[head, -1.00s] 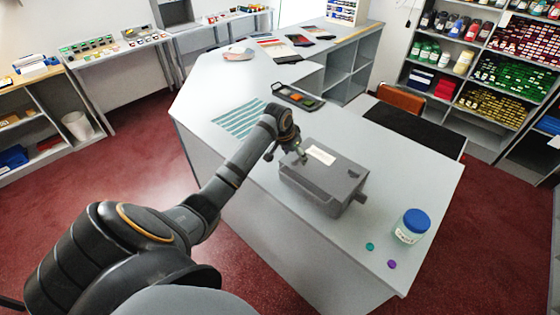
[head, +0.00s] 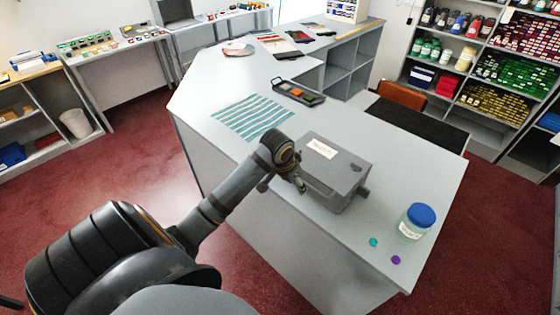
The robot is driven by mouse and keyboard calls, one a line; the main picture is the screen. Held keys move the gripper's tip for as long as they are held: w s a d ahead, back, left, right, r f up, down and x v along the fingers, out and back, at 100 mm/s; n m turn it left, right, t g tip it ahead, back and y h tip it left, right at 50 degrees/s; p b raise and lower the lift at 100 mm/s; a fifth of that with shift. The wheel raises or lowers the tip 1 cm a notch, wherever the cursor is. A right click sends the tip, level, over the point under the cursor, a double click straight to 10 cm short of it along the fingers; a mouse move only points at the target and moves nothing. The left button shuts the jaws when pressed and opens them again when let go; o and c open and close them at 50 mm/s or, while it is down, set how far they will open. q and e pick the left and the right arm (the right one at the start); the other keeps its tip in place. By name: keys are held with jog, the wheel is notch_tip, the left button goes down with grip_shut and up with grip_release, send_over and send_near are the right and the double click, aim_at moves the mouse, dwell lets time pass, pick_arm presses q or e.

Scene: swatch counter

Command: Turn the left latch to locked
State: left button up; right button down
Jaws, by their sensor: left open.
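A grey box (head: 343,157) with a white label on its lid stands on the counter. A small dark latch part (head: 364,191) sticks out at its right end. My left gripper (head: 301,186) is at the box's left front corner, low beside its side wall; its fingers are small and partly dark against the box. I cannot tell whether it touches the box. The left latch is not clearly visible; the gripper and arm cover that area. My right gripper is not in view.
A jar with a blue lid (head: 418,220), a teal disc (head: 373,242) and a purple disc (head: 396,260) are on the counter right of the box. A striped cloth (head: 252,116) and a dark tray (head: 298,93) lie behind. The counter (head: 205,95) is otherwise mostly clear.

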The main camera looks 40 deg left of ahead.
pick_arm(q)
jog(key=s+f+b, duration=0.2)
jog(key=f, duration=1)
jog(key=s+f+n+b, duration=0.1)
jog(key=s+f+b, duration=0.2)
jog(key=f, duration=1)
jog(key=shift+s+a+g+b, duration=0.25)
jog(key=shift+a+g+b, duration=0.05)
jog(key=shift+b, duration=0.05)
jog(key=s+f+n+g+y+b, duration=0.1)
jog(key=s+f, duration=0.7)
jog(key=f, duration=0.3)
jog(key=s+f+b, duration=0.1)
jog(key=s+f, duration=0.6)
jog(key=f, duration=0.5)
jog(key=s+d+f, duration=0.1)
jog(key=s+f, duration=0.2)
jog(key=s, duration=0.3)
jog(key=s+d+f+b, duration=0.1)
jog(key=s+f, duration=0.1)
jog(key=s, duration=0.4)
jog(key=s+d+f+g, duration=0.1)
jog(key=s+f, duration=0.2)
jog(key=s, duration=0.3)
jog(key=shift+f+m, duration=0.3)
jog(key=shift+m, duration=0.1)
